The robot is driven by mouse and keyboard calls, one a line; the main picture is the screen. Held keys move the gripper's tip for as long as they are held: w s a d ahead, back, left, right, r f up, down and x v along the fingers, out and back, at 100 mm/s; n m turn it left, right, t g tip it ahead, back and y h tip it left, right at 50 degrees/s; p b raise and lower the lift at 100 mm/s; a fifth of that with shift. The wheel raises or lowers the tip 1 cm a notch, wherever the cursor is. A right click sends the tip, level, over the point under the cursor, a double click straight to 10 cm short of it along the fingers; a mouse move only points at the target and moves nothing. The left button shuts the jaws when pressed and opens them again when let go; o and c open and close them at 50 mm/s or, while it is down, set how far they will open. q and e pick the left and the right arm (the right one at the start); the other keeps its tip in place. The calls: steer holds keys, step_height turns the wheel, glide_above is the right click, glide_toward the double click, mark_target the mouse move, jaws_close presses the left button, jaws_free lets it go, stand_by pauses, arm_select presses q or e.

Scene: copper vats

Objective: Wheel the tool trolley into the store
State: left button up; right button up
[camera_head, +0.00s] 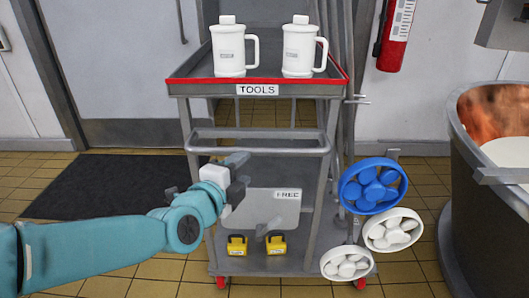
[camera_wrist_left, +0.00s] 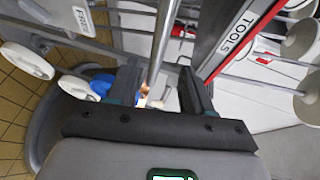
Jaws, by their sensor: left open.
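The grey tool trolley (camera_head: 321,100) stands in front of me, with a red-edged top tray and a TOOLS label (camera_head: 257,90). Its grey handle (camera_head: 258,150) spans the near side below the tray. My left gripper (camera_head: 239,178) is open and empty, just below and in front of the handle. In the left wrist view, the handle bar (camera_wrist_left: 163,40) runs toward the gap between the open fingers (camera_wrist_left: 162,88); I cannot tell whether it touches them. The red rim (camera_wrist_left: 233,42) lies to the right there. My right gripper is not in view.
Two white jugs (camera_head: 229,52) stand on the tray; yellow blocks (camera_head: 276,244) sit on the lower shelf. A grey door (camera_head: 125,75) with a dark mat (camera_head: 115,185) is at left. Blue (camera_head: 373,187) and white handwheels (camera_head: 393,230), a vat (camera_head: 468,215) and an extinguisher (camera_head: 396,32) are at right.

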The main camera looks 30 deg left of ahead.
mark_target(260, 153)
arm_select(q)
steer(key=b+x, duration=0.2)
steer(key=x, duration=1.1)
steer(key=shift+w+a+f, duration=0.1)
steer(key=shift+w, duration=0.05)
steer(key=shift+c, duration=0.4)
jaws_close()
